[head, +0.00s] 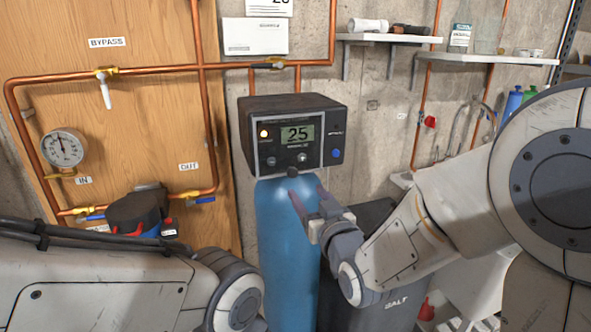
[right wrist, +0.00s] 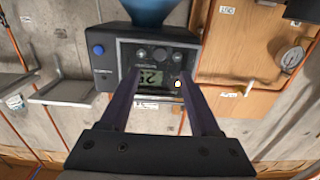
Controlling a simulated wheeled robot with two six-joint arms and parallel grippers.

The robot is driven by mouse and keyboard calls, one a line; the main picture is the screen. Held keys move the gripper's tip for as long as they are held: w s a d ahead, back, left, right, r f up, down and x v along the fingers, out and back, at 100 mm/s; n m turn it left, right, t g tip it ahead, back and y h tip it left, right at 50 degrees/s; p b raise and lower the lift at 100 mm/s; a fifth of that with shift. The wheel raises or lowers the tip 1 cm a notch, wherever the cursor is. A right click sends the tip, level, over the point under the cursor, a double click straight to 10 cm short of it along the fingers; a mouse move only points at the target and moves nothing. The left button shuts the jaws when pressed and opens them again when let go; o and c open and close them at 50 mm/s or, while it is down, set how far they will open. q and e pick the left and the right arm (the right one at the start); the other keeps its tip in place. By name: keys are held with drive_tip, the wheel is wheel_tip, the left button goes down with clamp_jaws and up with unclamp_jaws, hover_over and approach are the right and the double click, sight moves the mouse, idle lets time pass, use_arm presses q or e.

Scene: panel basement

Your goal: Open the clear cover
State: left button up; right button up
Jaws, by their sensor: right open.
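The dark control head (head: 290,105) sits on top of a blue tank (head: 285,240). Its front has a display reading 25, small knobs and a framed panel. The clear cover (head: 290,146) appears to lie flat over this panel; its see-through edges are hard to make out. My right gripper (head: 306,192) is open and empty, just below and in front of the head. In the right wrist view the panel (right wrist: 158,70) appears upside down between the fingers; contact cannot be told. My left gripper is out of view.
Copper pipes (head: 150,70) and a pressure gauge (head: 62,148) are on the wooden board at left. A wall shelf (head: 390,38) with small items is at upper right. A dark salt bin (head: 385,300) stands right of the tank, beneath my right arm.

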sight(293, 174)
drive_tip(key=p+x, duration=0.3)
drive_tip(key=x, duration=0.4)
drive_tip(key=shift+w+p, duration=0.1)
drive_tip(key=shift+p, duration=0.2)
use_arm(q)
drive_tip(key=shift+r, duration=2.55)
use_arm(e)
drive_tip(key=shift+x, duration=0.8)
drive_tip(key=shift+f, duration=0.1)
drive_tip(key=shift+c, duration=0.2)
clamp_jaws()
